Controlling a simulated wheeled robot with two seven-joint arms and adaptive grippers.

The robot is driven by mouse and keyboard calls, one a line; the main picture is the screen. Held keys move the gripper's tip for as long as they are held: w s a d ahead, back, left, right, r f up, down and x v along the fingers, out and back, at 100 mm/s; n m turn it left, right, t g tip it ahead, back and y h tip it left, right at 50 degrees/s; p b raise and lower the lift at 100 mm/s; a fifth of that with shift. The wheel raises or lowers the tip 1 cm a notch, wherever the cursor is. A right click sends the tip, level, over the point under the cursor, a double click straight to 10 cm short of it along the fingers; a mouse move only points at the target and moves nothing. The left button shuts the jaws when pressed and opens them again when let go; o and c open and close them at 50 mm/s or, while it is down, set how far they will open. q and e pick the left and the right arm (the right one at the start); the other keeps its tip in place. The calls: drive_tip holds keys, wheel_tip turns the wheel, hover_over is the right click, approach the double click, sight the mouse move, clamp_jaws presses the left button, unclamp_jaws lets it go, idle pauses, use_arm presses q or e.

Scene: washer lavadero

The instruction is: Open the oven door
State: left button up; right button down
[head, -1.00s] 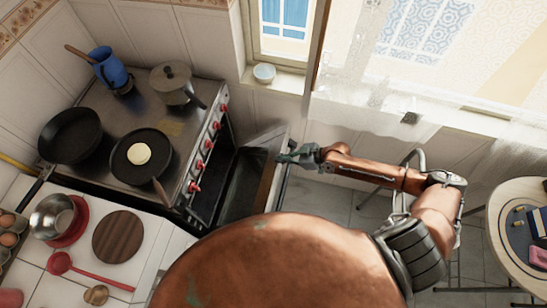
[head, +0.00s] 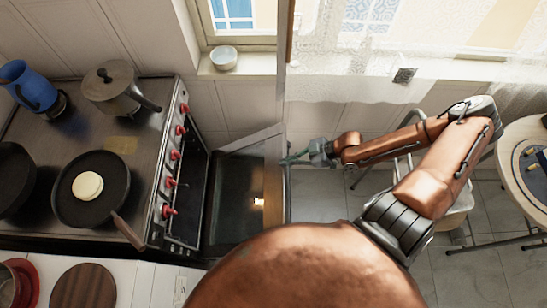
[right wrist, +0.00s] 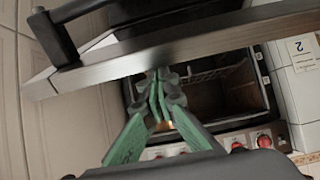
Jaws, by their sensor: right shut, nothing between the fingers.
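The oven door (head: 235,212) is hinged down and out from the stove front in the head view, with its dark glass inner side facing up. My right gripper (head: 292,159) is shut and empty at the door's outer edge. In the right wrist view the green fingers of this gripper (right wrist: 160,82) are closed together just below the metal door edge (right wrist: 190,38); whether they touch it is unclear. A dark door handle (right wrist: 55,40) shows at upper left. The open oven cavity (right wrist: 225,85) with a wire rack lies beyond. My left gripper is out of view.
The stove top (head: 125,145) holds a pan (head: 68,208) with a pale round item, a pot (head: 112,92) and a blue jug (head: 28,86). Red knobs (head: 170,182) line its front. A round table (head: 515,165) stands at right. Tiled floor (head: 320,195) is clear beside the door.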

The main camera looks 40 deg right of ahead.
use_arm(q)
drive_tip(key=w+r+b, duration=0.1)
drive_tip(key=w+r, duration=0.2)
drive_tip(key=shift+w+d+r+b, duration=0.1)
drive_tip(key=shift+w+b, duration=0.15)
drive_tip(key=shift+b, duration=0.1)
use_arm(e)
drive_tip(key=f, duration=0.1)
drive_tip(key=s+d+f, duration=0.1)
drive_tip(key=s+f, duration=0.1)
drive_tip(key=shift+d, duration=0.25)
drive_tip(key=shift+w+f, duration=0.1)
